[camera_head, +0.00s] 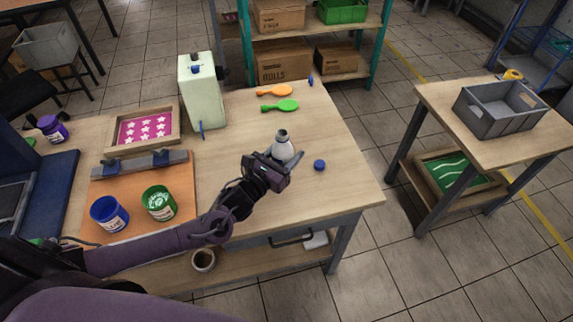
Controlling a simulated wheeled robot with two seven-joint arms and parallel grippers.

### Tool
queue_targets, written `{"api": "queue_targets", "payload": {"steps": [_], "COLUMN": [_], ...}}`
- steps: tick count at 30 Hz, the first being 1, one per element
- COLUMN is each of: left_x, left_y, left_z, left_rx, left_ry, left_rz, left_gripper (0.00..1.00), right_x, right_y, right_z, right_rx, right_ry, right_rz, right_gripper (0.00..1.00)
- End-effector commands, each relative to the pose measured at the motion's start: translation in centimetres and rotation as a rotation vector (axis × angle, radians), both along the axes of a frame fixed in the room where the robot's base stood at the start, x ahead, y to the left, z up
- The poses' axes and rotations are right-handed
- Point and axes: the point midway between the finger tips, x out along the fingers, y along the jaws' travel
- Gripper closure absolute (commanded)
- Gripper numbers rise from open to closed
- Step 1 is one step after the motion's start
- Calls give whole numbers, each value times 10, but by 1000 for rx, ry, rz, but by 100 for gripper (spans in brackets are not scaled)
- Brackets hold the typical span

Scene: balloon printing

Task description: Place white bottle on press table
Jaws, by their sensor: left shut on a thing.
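The white bottle (282,149) has a dark neck and stands roughly upright over the right part of the wooden press table (331,136). My left gripper (284,160) reaches in from the left and is shut on the bottle's lower part. Whether the bottle's base touches the tabletop is hidden by the gripper. A small blue cap (319,165) lies on the table just right of the gripper. My right gripper does not show.
A pale green box-shaped machine (203,90) stands at the back. A star-patterned screen frame (146,130) and blue (108,214) and green (159,203) ink jars are left. A grey crate (497,111) sits on another table.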

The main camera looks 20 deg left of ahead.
Motion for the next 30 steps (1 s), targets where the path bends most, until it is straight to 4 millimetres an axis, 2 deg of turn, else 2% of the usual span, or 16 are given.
{"api": "queue_targets", "payload": {"steps": [13,26,27,30], "left_x": [1,0,0,0], "left_y": [0,0,0,0], "left_z": [-52,-60,-60,-60], "left_rx": [-2,-1,-1,-1], "left_ry": [-3,-3,-2,-2], "left_rz": [1,0,0,0], "left_gripper": [79,79,47,34], "right_x": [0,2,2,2], "right_y": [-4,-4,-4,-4], "right_z": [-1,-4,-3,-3], "right_rx": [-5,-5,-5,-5], "right_ry": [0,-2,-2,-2], "right_rz": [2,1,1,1], "right_gripper": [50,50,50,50]}}
